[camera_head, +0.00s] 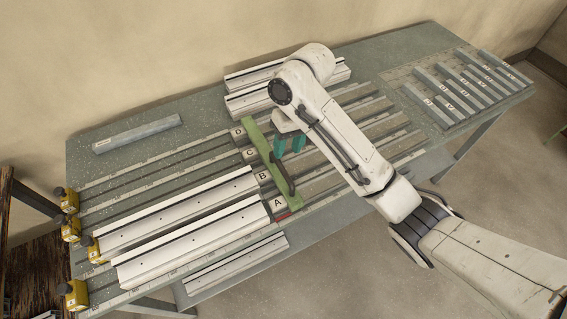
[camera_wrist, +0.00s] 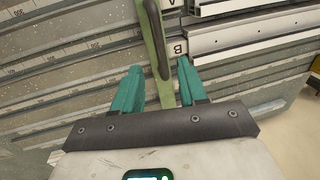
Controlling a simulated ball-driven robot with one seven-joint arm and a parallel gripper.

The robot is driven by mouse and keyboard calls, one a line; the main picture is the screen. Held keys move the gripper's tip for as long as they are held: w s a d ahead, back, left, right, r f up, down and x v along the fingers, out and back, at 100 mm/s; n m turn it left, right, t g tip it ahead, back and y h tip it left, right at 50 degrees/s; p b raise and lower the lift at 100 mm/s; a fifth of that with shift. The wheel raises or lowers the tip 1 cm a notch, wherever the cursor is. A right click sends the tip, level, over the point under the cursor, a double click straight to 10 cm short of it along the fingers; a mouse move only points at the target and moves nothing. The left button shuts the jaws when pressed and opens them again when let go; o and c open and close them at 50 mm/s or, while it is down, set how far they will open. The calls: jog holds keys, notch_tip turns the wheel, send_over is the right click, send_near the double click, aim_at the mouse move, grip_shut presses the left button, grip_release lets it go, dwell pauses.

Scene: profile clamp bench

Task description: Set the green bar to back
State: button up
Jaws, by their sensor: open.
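The green bar (camera_head: 254,138) lies across the bench rails beside the plates lettered A, B, C and D, with a dark handle (camera_head: 284,176) on its near half. In the wrist view the green bar (camera_wrist: 152,22) runs up the picture, with its handle (camera_wrist: 160,52) in front. My gripper (camera_head: 290,148) is open, with teal fingers, close to the bar's middle. In the wrist view my gripper (camera_wrist: 157,82) has one finger on each side of the bar in the picture. I see no contact, and the height gap is hard to tell.
White profiles (camera_head: 180,210) lie left of the bar at A and B; more white profiles (camera_head: 255,98) lie at the back. A grey bar (camera_head: 137,133) lies at the back left. Yellow blocks (camera_head: 69,200) stand at the left edge. Several grey bars (camera_head: 465,85) lie at the right.

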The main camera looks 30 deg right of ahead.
aim_at(282, 167)
jog(key=f, duration=0.3)
jog(key=a+f, duration=0.1)
jog(key=f, duration=0.2)
jog(key=shift+a+f, duration=0.15)
jog(key=shift+f, duration=0.2)
jog(key=shift+c, duration=0.3)
grip_shut()
